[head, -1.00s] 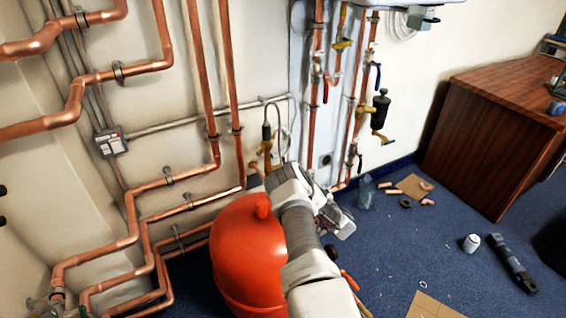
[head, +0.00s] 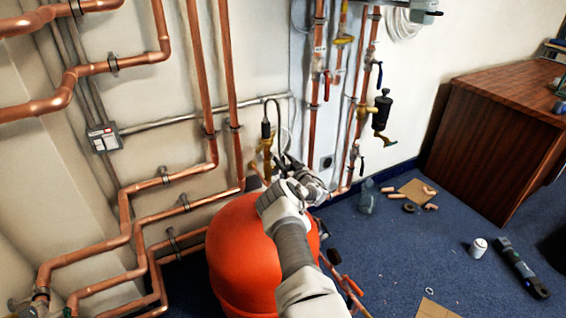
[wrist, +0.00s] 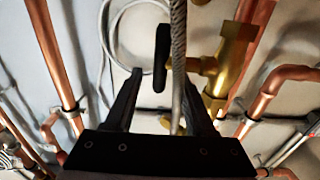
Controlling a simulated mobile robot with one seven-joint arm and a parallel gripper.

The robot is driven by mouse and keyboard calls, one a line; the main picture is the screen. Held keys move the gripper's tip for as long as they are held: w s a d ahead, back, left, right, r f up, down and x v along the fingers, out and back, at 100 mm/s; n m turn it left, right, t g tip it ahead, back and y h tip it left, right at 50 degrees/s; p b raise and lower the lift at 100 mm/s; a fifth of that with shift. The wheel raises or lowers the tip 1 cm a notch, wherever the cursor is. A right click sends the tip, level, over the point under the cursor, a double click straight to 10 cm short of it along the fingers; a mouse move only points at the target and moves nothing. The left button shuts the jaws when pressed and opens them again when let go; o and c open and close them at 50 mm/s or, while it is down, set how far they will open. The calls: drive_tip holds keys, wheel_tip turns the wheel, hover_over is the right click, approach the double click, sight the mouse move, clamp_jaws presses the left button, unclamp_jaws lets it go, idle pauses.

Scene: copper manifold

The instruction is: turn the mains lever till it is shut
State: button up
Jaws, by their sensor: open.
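In the wrist view, a brass valve body (wrist: 232,62) stands on a copper pipe, with a dark upright lever-like handle (wrist: 162,56) on its left side. I cannot tell for sure that this handle is the mains lever. A braided hose (wrist: 178,45) runs down in front of it. My gripper (wrist: 163,80) is open, its two dark fingers pointing up toward the handle and hose, one on each side; contact cannot be told. In the head view, the brass valve (head: 267,147) is beside the wall, and my gripper (head: 290,166) is just right of and below it, partly hidden by my wrist.
A red-orange tank (head: 240,262) stands below my arm. Copper pipes (head: 205,80) line the wall at left. A wooden cabinet (head: 495,130) is at right. The blue floor holds loose bits.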

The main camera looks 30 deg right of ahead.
drive_tip(key=shift+w, duration=0.1)
clamp_jaws()
drive_tip(key=shift+r+p, duration=0.2)
drive_tip(key=shift+p, duration=0.15)
drive_tip(key=shift+w+g+p, duration=0.1)
drive_tip(key=shift+g+p, duration=0.2)
drive_tip(key=shift+g, duration=0.1)
drive_tip(key=shift+w+r+g+p, duration=0.15)
drive_tip(key=shift+g+p, duration=0.5)
drive_tip(key=shift+g, duration=0.05)
drive_tip(key=g, duration=0.1)
drive_tip(key=p, duration=0.1)
drive_tip(key=g, duration=0.1)
drive_tip(key=shift+w+f+g+p, duration=0.25)
drive_tip(key=shift+w+g+p, duration=0.05)
drive_tip(key=shift+w+d+f+g, duration=0.1)
drive_tip(key=shift+w+f+g, duration=0.05)
drive_tip(key=shift+g, duration=0.4)
drive_tip(key=shift+w+f+g, duration=0.1)
drive_tip(key=shift+f+g, duration=0.05)
drive_tip(key=shift+g, duration=0.4)
drive_tip(key=shift+w+f+g+y+b, duration=0.1)
drive_tip(key=shift+f+g+y+b, duration=0.15)
drive_tip(key=shift+g+b, duration=0.8)
drive_tip(key=shift+b, duration=0.35)
